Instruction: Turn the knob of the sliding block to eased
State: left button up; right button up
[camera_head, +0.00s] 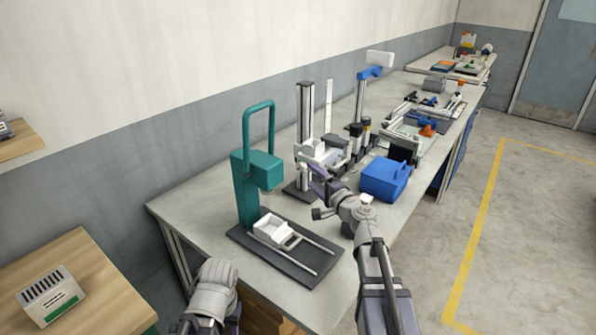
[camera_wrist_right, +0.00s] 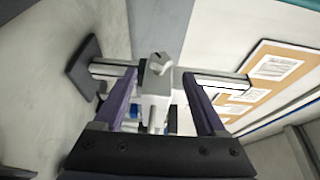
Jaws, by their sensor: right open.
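A white sliding block (camera_head: 322,151) sits on an upright metal column (camera_head: 305,115) with a dark base. In the right wrist view the column (camera_wrist_right: 215,80) lies across the picture, with the pale block (camera_wrist_right: 156,84) on it. A light grey knob-like part with a dark notch (camera_wrist_right: 159,63) shows at the block; its setting cannot be read. My right gripper (camera_head: 316,178) is open in front of the block. In the wrist view its purple fingers (camera_wrist_right: 158,90) stand on either side of the block, with gaps visible. My left gripper is out of view; only part of that arm shows.
A teal press (camera_head: 247,185) on a dark plate stands at the near left of the bench. A blue box (camera_head: 384,180) is close to my right gripper on the right. A blue-topped stand (camera_head: 362,95) and dark cylinders are behind. Bare bench shows at the front left.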

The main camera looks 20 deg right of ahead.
aim_at(305, 170)
jog(key=x, duration=0.7)
jog(key=shift+w+a, duration=0.1)
jog(key=shift+w, duration=0.15)
grip_shut()
dwell(0.3)
